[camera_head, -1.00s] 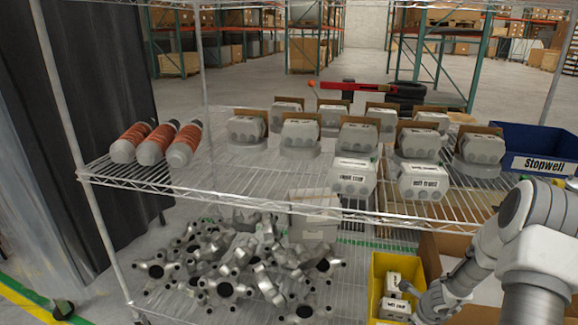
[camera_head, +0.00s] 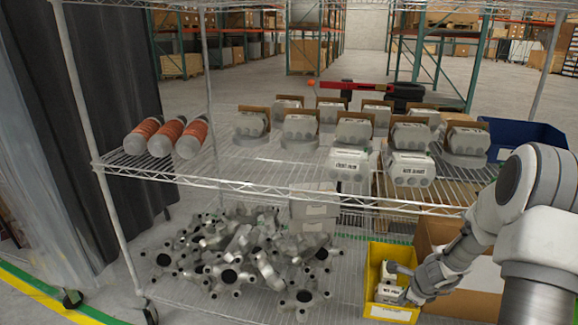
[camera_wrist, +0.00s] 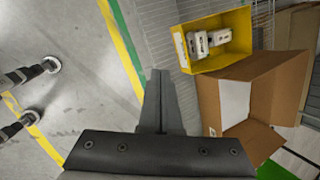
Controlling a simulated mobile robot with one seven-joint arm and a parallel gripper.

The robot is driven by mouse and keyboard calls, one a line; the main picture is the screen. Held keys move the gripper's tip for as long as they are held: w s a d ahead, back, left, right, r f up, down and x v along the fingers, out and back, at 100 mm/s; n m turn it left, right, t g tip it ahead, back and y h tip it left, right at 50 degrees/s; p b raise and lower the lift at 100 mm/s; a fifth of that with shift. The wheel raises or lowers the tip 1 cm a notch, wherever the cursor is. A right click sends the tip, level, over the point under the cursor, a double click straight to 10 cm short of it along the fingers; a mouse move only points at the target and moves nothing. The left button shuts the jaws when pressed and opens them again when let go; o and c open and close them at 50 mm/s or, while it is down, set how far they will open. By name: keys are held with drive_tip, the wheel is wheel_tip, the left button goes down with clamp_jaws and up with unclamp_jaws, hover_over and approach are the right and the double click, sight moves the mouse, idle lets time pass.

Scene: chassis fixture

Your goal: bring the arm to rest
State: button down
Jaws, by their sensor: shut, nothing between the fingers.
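My gripper (camera_head: 397,268) is at the lower right of the head view, at the end of my bent arm. It appears in front of or over the yellow bin (camera_head: 391,309); the gap between them is hard to judge. In the wrist view my gripper (camera_wrist: 160,74) has its fingers together with nothing between them. There the yellow bin (camera_wrist: 222,61) lies to the upper right of the fingertips, apart from them in the picture, with a few pale grey boxes (camera_wrist: 199,42) inside.
An open cardboard box (camera_wrist: 278,86) stands beside the yellow bin. The wire rack (camera_head: 250,180) holds orange-banded bottles (camera_head: 165,138), several grey housings (camera_head: 353,131) and a blue bin (camera_head: 530,137). A heap of metal parts (camera_head: 240,255) fills its lower level. Open floor (camera_wrist: 70,65) shows left of the gripper.

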drive_tip(key=s+a+r+n+y, duration=0.1)
drive_tip(key=s+a+r+n, duration=0.2)
drive_tip(key=a+r+n, duration=0.55)
drive_tip(key=s+a+r+n+y, duration=0.1)
drive_tip(key=s+a+r+n, duration=0.3)
drive_tip(key=r, duration=0.8)
drive_tip(key=s+a+r+n+h, duration=0.1)
drive_tip(key=s+r+n, duration=0.25)
drive_tip(key=s, duration=0.35)
drive_tip(key=s+a+r+n+h, duration=0.1)
drive_tip(key=s+a+r+n, duration=0.15)
drive_tip(key=s+n, duration=0.3)
drive_tip(key=s+a+r+n, duration=0.1)
drive_tip(key=s+r+n, duration=0.2)
drive_tip(key=s, duration=0.5)
wheel_tip(320, 180, up, 14)
drive_tip(key=p, duration=1.3)
drive_tip(key=shift+w+d+f+p, duration=0.15)
drive_tip(key=shift+w+d+p, duration=0.1)
drive_tip(key=shift+p, duration=0.15)
drive_tip(key=shift+d, duration=0.15)
